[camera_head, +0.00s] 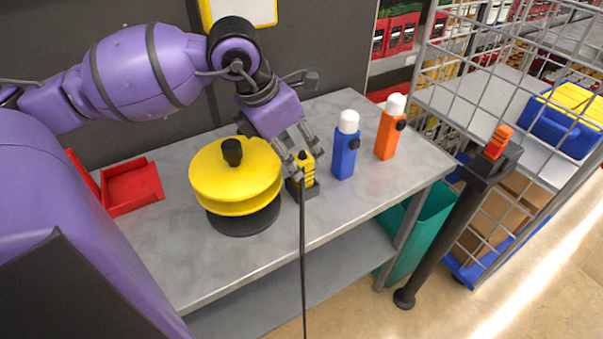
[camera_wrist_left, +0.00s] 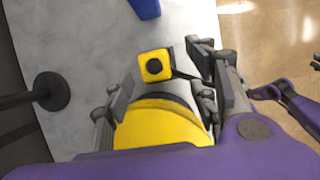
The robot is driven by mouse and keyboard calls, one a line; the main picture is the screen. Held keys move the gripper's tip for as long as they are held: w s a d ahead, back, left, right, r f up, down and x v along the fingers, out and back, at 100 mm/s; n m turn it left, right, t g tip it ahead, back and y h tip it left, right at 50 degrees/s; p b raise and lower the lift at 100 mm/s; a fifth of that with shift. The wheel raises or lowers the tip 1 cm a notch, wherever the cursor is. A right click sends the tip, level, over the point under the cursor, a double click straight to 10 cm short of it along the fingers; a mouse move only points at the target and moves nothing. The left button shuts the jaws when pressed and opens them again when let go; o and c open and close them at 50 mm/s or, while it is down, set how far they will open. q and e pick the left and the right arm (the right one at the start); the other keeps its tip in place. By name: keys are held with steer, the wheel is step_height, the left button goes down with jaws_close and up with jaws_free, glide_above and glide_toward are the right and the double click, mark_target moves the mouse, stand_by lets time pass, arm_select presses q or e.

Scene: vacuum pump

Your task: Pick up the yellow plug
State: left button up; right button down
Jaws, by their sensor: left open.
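The yellow plug (camera_head: 304,168) stands upright in a small dark holder on the grey table, right of the yellow and black vacuum pump (camera_head: 235,180). A dark cable runs from it over the table's front edge. My left gripper (camera_head: 307,163) is open, pointing down, with its fingers either side of the plug; contact cannot be made out. In the left wrist view the plug (camera_wrist_left: 155,66) shows as a yellow square with a dark centre between the fingers. The pump's yellow edge (camera_wrist_left: 160,128) shows close by. Purple and grey parts at that view's right edge may be my right arm.
A blue bottle (camera_head: 345,150) and an orange bottle (camera_head: 389,132) stand right of the plug. A red bin (camera_head: 132,190) sits at the left. A teal bin (camera_head: 425,225) stands below the table's right end, near a dark post (camera_head: 440,235) and a wire cage.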

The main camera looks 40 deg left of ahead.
mark_target(300, 158)
arm_select(q)
steer(key=x, duration=0.5)
steer(key=shift+w+a, duration=0.2)
steer(key=shift+a, duration=0.05)
steer(key=c, duration=1.3)
